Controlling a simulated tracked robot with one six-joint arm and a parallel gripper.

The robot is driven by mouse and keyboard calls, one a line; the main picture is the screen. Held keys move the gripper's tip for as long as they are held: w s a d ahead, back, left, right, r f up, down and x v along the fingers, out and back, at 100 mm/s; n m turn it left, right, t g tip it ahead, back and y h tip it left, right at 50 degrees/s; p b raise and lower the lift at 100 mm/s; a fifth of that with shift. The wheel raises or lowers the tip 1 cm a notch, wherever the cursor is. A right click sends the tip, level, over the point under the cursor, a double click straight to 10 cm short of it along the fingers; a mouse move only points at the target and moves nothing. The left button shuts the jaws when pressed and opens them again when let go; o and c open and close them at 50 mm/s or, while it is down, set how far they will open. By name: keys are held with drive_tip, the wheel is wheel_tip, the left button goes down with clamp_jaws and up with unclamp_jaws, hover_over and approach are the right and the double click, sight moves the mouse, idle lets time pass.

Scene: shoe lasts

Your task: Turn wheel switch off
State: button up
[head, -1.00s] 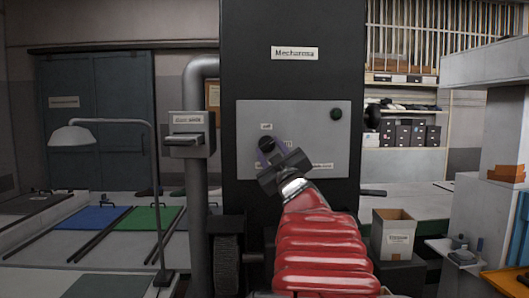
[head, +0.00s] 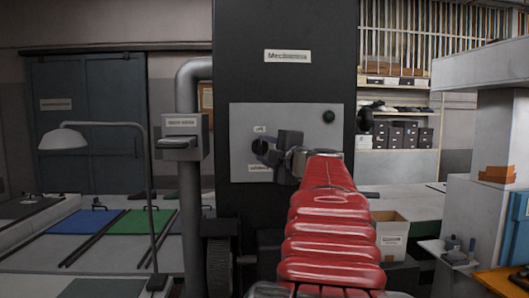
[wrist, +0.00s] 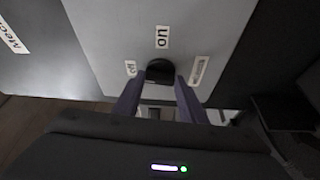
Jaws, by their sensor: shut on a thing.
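The wheel switch (head: 260,145) is a round black knob on the light grey panel (head: 310,150) of the black machine. In the wrist view the knob (wrist: 159,69) sits between the tips of two purple fingers. My gripper (head: 268,150) is shut on it, coming from the right in the head view, and partly hides it. The "off" label (head: 260,129) is above the knob in the head view. The "on" label (wrist: 162,37) shows in the wrist view but is hidden behind my gripper in the head view.
A dark round button (head: 328,117) is at the panel's upper right. A grey pipe (head: 190,220) with a labelled box (head: 182,137) stands left of the machine. A carton (head: 392,236) stands at the lower right, near my red arm.

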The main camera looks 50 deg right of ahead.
drive_tip(key=shift+n, duration=0.6)
drive_tip(key=o, duration=1.1)
drive_tip(key=shift+w, duration=0.1)
drive_tip(key=shift+c, duration=0.2)
drive_tip(key=v, duration=1.4)
drive_tip(key=shift+r, duration=0.2)
drive_tip(key=shift+w, duration=0.1)
